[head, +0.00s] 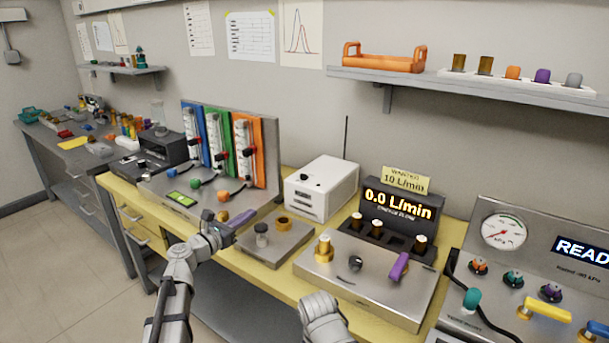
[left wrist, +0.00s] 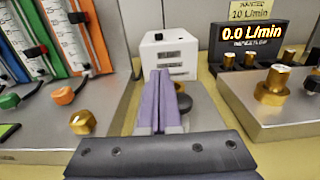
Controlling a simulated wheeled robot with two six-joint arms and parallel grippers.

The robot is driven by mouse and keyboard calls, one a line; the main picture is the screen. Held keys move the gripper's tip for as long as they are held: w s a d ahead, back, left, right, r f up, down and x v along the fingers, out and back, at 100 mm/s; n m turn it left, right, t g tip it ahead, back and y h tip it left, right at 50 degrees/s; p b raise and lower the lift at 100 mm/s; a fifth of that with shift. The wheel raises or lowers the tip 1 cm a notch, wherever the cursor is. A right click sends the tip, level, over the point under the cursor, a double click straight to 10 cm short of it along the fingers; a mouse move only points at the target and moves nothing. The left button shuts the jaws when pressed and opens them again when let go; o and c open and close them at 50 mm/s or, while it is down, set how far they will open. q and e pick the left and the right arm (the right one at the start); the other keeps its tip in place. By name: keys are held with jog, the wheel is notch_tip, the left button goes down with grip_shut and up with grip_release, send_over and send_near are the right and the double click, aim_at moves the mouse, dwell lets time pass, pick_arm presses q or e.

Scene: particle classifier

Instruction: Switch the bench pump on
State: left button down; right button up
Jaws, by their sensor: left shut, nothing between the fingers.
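A white box-shaped unit, which looks like the bench pump (head: 321,189), stands at the back of the yellow bench with a dark knob or switch on its top. It also shows in the left wrist view (left wrist: 168,55), where its front carries dark labels. I cannot tell from its switch whether it is on. The flow display (head: 398,204) reads 0.0 L/min. My left gripper (head: 243,219) is shut and empty, in front of the white unit and to its left, apart from it. In the left wrist view its purple fingers (left wrist: 161,100) lie together, pointing towards the unit.
A grey plate (head: 262,250) with a small jar and brass ring lies in front of the unit. Colored flowmeter panels (head: 220,145) stand left. A steel box (head: 365,290) with brass fitting, black knob and purple lever stands right. A gauge panel (head: 540,240) is far right.

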aim_at(302, 177)
pick_arm(q)
jog(key=shift+w+r, duration=0.15)
pick_arm(e)
jog(key=shift+w+d, duration=0.1)
jog(key=shift+w, duration=0.05)
pick_arm(q)
jog(key=x, duration=2.4)
jog(key=shift+w, duration=0.1)
jog(key=x, duration=0.2)
jog(key=shift+w+d, duration=0.25)
jog(key=shift+w, duration=0.1)
pick_arm(e)
jog(key=shift+r, duration=0.1)
pick_arm(q)
jog(key=shift+s, duration=0.1)
jog(key=v, duration=2.4)
jog(key=shift+s, duration=0.15)
pick_arm(e)
jog(key=shift+a, duration=0.4)
